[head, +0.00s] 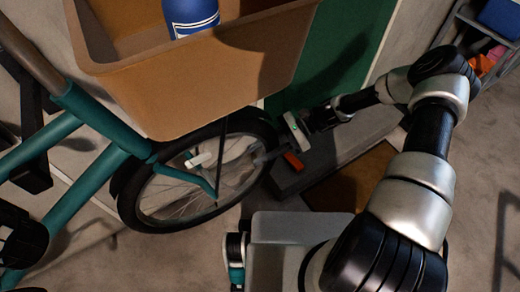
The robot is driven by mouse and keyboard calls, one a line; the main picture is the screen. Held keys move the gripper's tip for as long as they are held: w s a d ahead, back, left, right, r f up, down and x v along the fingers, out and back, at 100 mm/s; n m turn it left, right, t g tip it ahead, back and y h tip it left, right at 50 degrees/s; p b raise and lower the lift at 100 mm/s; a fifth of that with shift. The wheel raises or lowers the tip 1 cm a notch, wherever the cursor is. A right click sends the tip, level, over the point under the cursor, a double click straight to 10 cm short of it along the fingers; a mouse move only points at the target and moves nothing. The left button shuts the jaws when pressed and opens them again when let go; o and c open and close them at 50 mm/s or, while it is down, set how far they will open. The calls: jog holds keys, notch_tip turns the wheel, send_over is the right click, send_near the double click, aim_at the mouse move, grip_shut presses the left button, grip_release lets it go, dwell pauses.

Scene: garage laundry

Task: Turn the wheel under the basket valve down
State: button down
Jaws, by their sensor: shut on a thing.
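The bicycle wheel (128,197) stands upright under the tan basket (185,95), with a dark tyre, thin spokes and a pale rim. The basket hides its upper part. A teal fork (182,175) runs to the hub region. A small white piece (200,160) shows inside the wheel at the left; I cannot tell whether it is the valve. My gripper (262,158) reaches in from the right and is shut on the wheel at its right edge. The jaws and the exact contact are small and partly hidden.
A blue bottle (192,15) stands in the basket. The teal bicycle frame (95,135) fills the left. A small orange-red piece (293,161) shows by my gripper, before a grey step (345,140). A shelf rack (485,35) stands at the top right. Right floor is mostly clear.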

jog(key=shift+d+f, duration=0.1)
jog(key=c, duration=1.2)
grip_release()
jog(key=p+v, duration=0.2)
jog(key=v, duration=1.5)
jog(key=shift+d+r, duration=0.1)
jog(key=shift+r, duration=0.1)
jog(key=shift+w, duration=0.1)
